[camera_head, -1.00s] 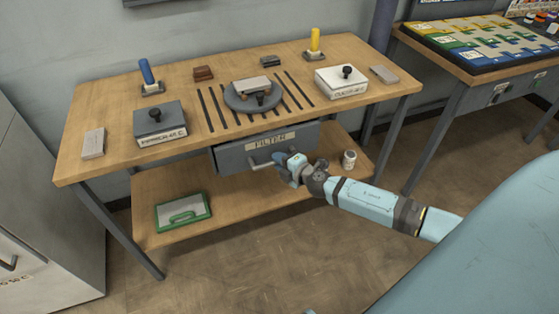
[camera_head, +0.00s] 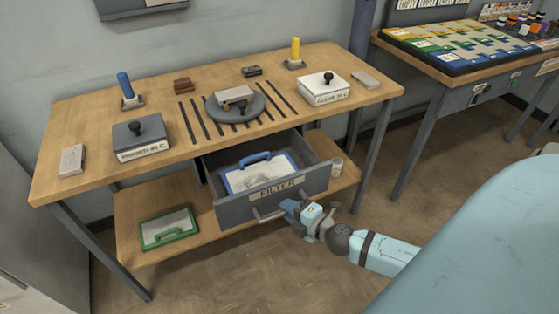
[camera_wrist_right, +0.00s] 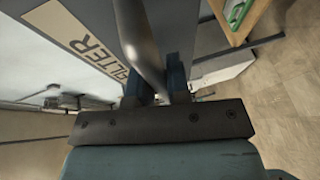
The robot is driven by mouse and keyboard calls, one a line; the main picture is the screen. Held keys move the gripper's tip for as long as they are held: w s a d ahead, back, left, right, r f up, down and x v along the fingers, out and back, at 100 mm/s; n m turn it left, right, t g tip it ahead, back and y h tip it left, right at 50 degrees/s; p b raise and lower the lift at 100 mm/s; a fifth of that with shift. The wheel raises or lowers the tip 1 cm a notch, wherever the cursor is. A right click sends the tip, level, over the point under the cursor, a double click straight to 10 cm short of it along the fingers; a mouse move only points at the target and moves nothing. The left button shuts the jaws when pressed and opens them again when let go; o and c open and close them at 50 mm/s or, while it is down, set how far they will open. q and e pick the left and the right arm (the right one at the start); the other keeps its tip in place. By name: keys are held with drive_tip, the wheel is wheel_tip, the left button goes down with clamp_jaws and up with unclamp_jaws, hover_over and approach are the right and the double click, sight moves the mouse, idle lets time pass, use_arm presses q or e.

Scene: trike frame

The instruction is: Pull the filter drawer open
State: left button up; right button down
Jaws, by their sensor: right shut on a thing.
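The grey filter drawer (camera_head: 232,211) stands well out from under the wooden workbench, with a FILTER label on its front. Inside it lies a white, blue-framed filter with a blue handle (camera_head: 254,160). My right gripper (camera_head: 288,209) is shut on the drawer's bar handle (camera_head: 264,216). In the right wrist view the handle bar (camera_wrist_right: 140,45) runs between the two dark fingers (camera_wrist_right: 158,82), beside the FILTER label (camera_wrist_right: 82,38). My left gripper is not in view.
The workbench top (camera_head: 85,130) holds a round grey plate, two lidded boxes and small blocks. A green-framed filter (camera_head: 169,229) and a small jar (camera_head: 337,167) are on the lower shelf. A second table with coloured trays (camera_head: 455,45) stands right. Floor in front is clear.

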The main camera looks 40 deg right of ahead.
use_arm(q)
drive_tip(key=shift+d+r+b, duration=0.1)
drive_tip(key=shift+b, duration=0.2)
use_arm(e)
drive_tip(key=shift+s+a, duration=0.25)
drive_tip(key=shift+s, duration=0.65)
drive_tip(key=shift+s+a, duration=0.2)
drive_tip(key=shift+s, duration=0.65)
drive_tip(key=c, duration=1.1)
unclamp_jaws()
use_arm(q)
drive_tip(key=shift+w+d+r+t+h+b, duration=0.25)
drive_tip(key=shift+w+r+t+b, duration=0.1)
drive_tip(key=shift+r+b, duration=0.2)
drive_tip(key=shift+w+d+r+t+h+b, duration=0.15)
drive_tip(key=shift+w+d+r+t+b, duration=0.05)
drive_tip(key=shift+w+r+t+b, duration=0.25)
use_arm(e)
drive_tip(key=v, duration=1.3)
drive_tip(key=shift+s, duration=0.4)
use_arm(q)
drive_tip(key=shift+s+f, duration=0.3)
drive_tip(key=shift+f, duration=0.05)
use_arm(e)
drive_tip(key=shift+r, duration=0.15)
